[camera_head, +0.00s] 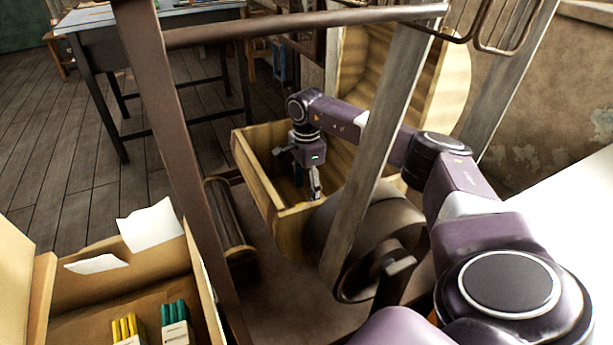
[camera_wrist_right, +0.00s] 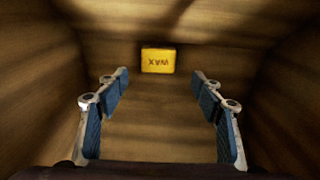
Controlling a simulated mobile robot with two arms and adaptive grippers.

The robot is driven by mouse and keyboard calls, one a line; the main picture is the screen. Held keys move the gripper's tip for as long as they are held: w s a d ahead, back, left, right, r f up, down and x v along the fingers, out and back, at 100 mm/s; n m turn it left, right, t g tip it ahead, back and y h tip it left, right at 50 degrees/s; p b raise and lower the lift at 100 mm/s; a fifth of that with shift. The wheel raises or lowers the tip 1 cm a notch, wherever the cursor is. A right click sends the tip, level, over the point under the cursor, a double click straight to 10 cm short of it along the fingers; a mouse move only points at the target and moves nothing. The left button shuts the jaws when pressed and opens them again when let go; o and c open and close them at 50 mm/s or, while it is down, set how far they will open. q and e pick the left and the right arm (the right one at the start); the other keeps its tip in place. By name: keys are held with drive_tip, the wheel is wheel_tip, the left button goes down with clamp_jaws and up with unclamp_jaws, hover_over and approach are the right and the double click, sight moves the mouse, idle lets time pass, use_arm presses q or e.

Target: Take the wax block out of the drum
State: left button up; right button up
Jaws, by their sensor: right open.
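A yellow block marked WAX (camera_wrist_right: 158,61) lies inside a brown-walled container, at the top middle of the right wrist view. I cannot see it in the head view. My right gripper (camera_head: 307,189) reaches down into an open wooden box (camera_head: 252,178), the container that seems to be the drum. In the right wrist view the gripper (camera_wrist_right: 160,90) is open and empty, its two blue-padded fingers apart. The block appears beyond the fingertips, between their lines, and nothing is gripped. My left gripper is out of view.
Upright frame posts (camera_head: 378,140) and a top bar (camera_head: 300,27) stand in front of the box. A round wheel (camera_head: 372,268) sits at its near right. A carton (camera_head: 92,290) with yellow and green items is at the lower left. A table (camera_head: 150,22) stands behind.

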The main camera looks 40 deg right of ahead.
drive_tip(key=shift+s+a+f, duration=0.1)
drive_tip(key=shift+a+f, duration=0.25)
drive_tip(key=shift+f, duration=0.5)
wheel_tip(320, 180, down, 5)
drive_tip(key=shift+a+r+b, duration=0.15)
drive_tip(key=shift+r+b, duration=0.05)
drive_tip(key=shift+b, duration=0.45)
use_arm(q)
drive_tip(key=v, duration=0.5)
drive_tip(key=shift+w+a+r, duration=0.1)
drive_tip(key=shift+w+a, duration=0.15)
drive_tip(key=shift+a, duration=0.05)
use_arm(e)
drive_tip(key=shift+f, duration=0.3)
drive_tip(key=c, duration=1.3)
